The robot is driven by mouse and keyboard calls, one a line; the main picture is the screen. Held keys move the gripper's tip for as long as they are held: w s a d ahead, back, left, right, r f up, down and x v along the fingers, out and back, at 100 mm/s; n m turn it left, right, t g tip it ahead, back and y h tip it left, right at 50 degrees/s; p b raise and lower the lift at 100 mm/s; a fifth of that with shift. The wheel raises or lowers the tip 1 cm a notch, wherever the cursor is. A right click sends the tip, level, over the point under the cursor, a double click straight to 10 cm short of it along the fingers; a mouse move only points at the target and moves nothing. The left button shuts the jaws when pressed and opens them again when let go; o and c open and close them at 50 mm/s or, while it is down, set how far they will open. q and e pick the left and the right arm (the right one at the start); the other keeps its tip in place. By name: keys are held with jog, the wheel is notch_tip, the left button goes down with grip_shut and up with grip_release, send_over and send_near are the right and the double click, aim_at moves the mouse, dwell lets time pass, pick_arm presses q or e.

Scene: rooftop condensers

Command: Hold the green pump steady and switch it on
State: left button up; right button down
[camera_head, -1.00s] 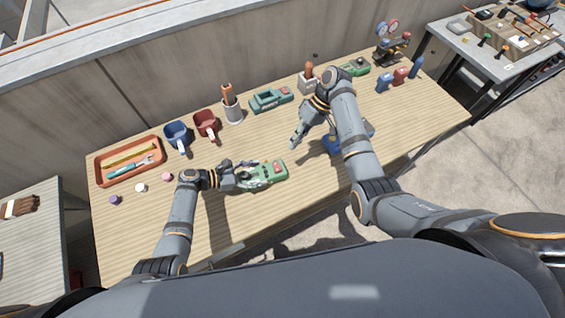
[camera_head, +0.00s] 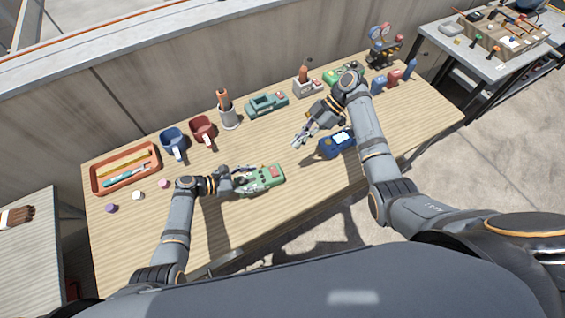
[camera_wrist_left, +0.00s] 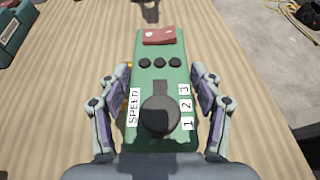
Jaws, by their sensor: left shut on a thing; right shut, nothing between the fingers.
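The green pump (camera_head: 268,178) lies on the wooden table in front of me, its red switch end pointing right. In the left wrist view the pump (camera_wrist_left: 160,80) shows a red rocker switch (camera_wrist_left: 159,36) at its far end, several dark round buttons, and a black dial (camera_wrist_left: 160,115) beside a SPEED label and the numbers 1, 2, 3. My left gripper (camera_head: 246,179) is shut on the pump, one finger along each side. My right gripper (camera_head: 298,141) is shut and empty, above the table up and to the right of the pump, apart from it.
A blue device (camera_head: 337,143) lies right of my right gripper. The table front beside the pump is clear.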

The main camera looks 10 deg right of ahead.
send_over(271, 172)
jog(key=d, duration=0.3)
notch_tip(271, 172, down, 7)
jog(key=shift+r, duration=0.15)
jog(key=f, duration=0.3)
jog(key=shift+s+f, duration=0.2)
jog(key=shift+s, duration=0.05)
jog(key=shift+f, duration=0.4)
jog(key=shift+s+d+f, duration=0.1)
jog(key=shift+s+f, duration=0.05)
jog(key=shift+f, duration=0.15)
jog(key=shift+w+r, duration=0.25)
jog(key=shift+w, duration=0.5)
jog(key=shift+r, duration=0.1)
